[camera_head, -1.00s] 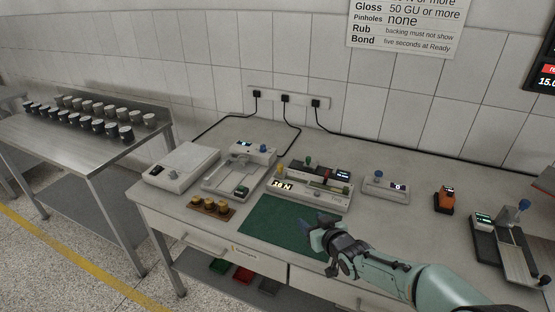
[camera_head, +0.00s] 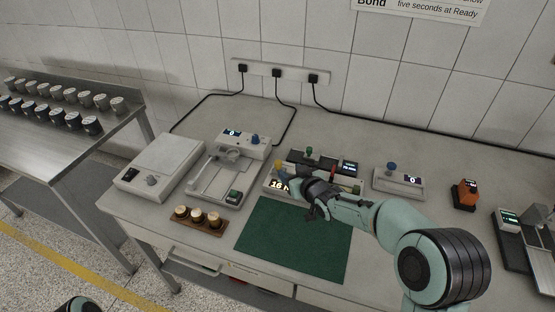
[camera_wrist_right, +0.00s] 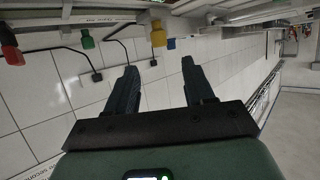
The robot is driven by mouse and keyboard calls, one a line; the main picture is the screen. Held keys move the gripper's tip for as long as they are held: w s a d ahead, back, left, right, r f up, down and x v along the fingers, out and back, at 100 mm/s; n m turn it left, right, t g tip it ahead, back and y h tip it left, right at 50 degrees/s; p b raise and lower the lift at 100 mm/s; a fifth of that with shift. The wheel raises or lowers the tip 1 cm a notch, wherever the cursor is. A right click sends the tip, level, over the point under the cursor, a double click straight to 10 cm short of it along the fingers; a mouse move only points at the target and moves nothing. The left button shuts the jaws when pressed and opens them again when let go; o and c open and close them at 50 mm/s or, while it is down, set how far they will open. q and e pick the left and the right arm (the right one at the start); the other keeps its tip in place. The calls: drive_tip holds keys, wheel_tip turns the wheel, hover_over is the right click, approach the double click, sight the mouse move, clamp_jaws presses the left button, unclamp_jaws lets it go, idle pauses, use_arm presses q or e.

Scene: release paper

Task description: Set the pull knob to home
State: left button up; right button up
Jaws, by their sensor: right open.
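A grey tester (camera_head: 268,187) with a lit readout, partly covered, that seems to show 16 N stands behind the green mat. My right gripper (camera_head: 291,182) is at the tester's front left, close to the yellow knob, and covers part of the tester. In the upside-down right wrist view the yellow knob (camera_wrist_right: 158,36) appears beyond the open, empty fingers (camera_wrist_right: 158,82). My left gripper is out of view.
The green mat (camera_head: 290,245) is clear. A wooden rack (camera_head: 199,222) with several small pots lies left of it. A scale (camera_head: 160,165) and a device with a sliding frame (camera_head: 222,180) stand farther left. A blue-knobbed box (camera_head: 398,182) and an orange device (camera_head: 465,194) stand right.

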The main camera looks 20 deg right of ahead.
sight(279, 163)
drive_tip(key=p+x, duration=0.2)
drive_tip(key=x, duration=0.8)
drive_tip(key=shift+w+f+p, duration=0.1)
drive_tip(key=shift+w+p, duration=0.2)
drive_tip(key=shift+p, duration=0.05)
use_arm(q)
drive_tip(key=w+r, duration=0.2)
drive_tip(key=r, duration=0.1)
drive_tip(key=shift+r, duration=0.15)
